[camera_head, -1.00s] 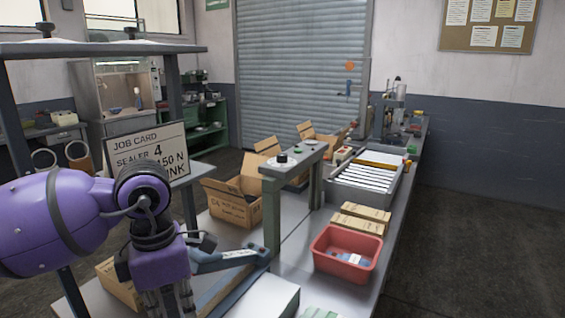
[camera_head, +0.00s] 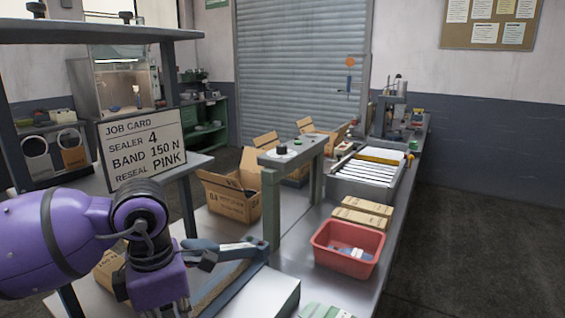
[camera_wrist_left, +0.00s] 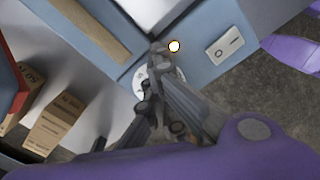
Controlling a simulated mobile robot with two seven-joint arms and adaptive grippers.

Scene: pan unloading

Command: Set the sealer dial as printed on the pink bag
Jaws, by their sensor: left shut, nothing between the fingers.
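The sealer is a blue-grey unit (camera_head: 238,254) low in the head view, beside my left arm. In the left wrist view its blue body (camera_wrist_left: 215,25) carries a rocker switch (camera_wrist_left: 223,48) and a small bright round spot (camera_wrist_left: 174,46). A pale dial disc (camera_wrist_left: 139,82) with marks lies behind my left gripper (camera_wrist_left: 158,50), which hides much of it; its setting is unreadable. The gripper is shut and empty; contact with the dial is unclear. A job card (camera_head: 143,147) reads SEALER 4, BAND 150 N, RESEAL PINK. I cannot make out a pink bag. My right gripper is not in view.
A red bin (camera_head: 348,248) with small packs stands on the bench, before brown cartons (camera_head: 361,214). A green-grey stand (camera_head: 270,195) with a black knob (camera_head: 281,150) rises behind the sealer. An open box (camera_head: 230,197) and a roller tray (camera_head: 372,172) are farther back.

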